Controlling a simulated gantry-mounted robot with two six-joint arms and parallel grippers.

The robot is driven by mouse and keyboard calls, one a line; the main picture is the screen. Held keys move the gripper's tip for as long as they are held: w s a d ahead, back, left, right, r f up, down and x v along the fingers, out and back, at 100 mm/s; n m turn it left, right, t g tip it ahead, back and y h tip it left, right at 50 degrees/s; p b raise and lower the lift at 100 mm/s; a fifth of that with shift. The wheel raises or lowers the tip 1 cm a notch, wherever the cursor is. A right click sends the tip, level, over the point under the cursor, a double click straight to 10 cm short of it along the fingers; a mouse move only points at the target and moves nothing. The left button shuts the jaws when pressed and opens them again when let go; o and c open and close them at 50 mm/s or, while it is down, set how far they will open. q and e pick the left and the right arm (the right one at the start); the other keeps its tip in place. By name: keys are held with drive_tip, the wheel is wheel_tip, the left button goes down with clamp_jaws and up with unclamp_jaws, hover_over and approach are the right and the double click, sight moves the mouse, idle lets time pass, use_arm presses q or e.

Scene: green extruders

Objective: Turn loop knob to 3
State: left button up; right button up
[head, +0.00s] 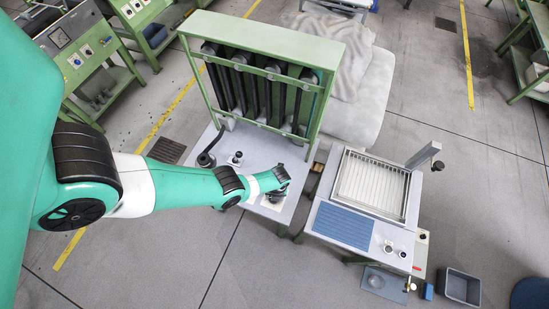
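My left arm reaches in from the left over the grey table (248,150) in front of the green rack. Its gripper (276,198) is low over a pale plate (270,204) near the table's front right corner. The wrist covers the fingers, so I cannot tell whether they are open or touch anything. A small black knob (237,156) stands on the table left of the gripper. Two dark round knobs (387,247) (403,254) sit on the right-hand bench. No label or number is readable, so I cannot tell which is the loop knob. My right gripper is not in view.
The green rack (270,40) holds upright black tubes behind the table. A black crank-like part (208,158) stands at the table's left. The right-hand bench carries a slatted tray (372,186) and blue panel (342,225). A grey bin (460,287) is on the floor.

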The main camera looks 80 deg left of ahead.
use_arm(q)
drive_tip(key=o, duration=1.4)
drive_tip(key=shift+c, duration=0.2)
wheel_tip(320, 180, up, 12)
drive_tip(key=p, duration=1.1)
drive_tip(key=shift+w+f, duration=0.2)
drive_tip(key=shift+w, duration=0.2)
drive_tip(key=shift+d, duration=0.1)
